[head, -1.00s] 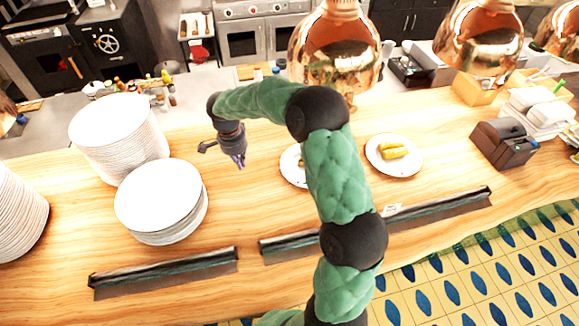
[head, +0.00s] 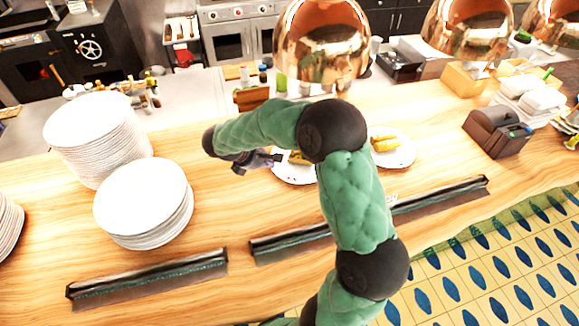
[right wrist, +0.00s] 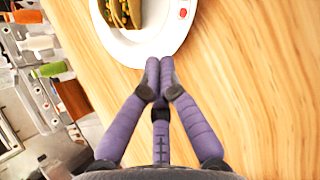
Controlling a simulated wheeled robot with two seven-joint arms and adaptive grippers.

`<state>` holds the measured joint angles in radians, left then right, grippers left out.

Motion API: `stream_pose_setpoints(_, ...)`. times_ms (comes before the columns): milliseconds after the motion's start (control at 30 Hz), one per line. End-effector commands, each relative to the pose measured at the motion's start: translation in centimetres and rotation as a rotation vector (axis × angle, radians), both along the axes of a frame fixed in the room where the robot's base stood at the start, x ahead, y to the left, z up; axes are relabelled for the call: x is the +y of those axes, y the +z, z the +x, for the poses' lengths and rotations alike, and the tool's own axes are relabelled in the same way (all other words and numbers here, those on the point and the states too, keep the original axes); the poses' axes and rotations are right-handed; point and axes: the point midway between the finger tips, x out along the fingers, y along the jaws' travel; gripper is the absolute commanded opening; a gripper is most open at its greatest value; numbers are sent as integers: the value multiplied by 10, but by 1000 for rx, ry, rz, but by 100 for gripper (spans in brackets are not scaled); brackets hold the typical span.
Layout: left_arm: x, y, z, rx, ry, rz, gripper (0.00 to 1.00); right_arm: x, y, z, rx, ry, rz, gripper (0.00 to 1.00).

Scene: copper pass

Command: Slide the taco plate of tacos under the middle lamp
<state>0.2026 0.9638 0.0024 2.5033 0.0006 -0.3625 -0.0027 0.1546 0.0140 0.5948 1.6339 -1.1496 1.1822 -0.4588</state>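The white taco plate (head: 292,177) lies on the wooden counter, partly hidden behind my right arm in the head view. Tacos (head: 298,157) sit on it; the right wrist view shows the plate (right wrist: 158,42) and a taco (right wrist: 124,12) at the top. My right gripper (head: 272,159) is at the plate's left side in the head view. In the right wrist view its purple fingers (right wrist: 160,64) are together and empty, with the tips at the plate's rim. Three copper lamps hang above: a near one (head: 322,45), a middle one (head: 468,35) and a right one (head: 556,22). My left gripper is out of view.
A second plate (head: 402,159) with yellow food lies right of the taco plate. Plate stacks (head: 143,195) stand at the left. A dark card machine (head: 497,132) stands at the right. Dark rails (head: 440,197) run along the front. Bare counter lies left of the taco plate.

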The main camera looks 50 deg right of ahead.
Motion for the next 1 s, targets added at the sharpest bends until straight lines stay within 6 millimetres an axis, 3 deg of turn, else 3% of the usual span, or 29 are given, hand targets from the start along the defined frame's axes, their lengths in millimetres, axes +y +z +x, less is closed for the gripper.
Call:
stream_pose_setpoints(133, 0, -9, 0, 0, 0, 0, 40, -8, -1, -6, 179, 245, -52, 0)
stream_pose_setpoints(333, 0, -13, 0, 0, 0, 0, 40, -14, 1, -9, 320, 421, -91, 0)
stream_pose_setpoints(567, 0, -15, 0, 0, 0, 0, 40, -25, -9, -10, 344, 444, -95, 0)
stream_pose_setpoints(1000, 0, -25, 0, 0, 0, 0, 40, -73, -59, -12, 343, 442, -94, 0)
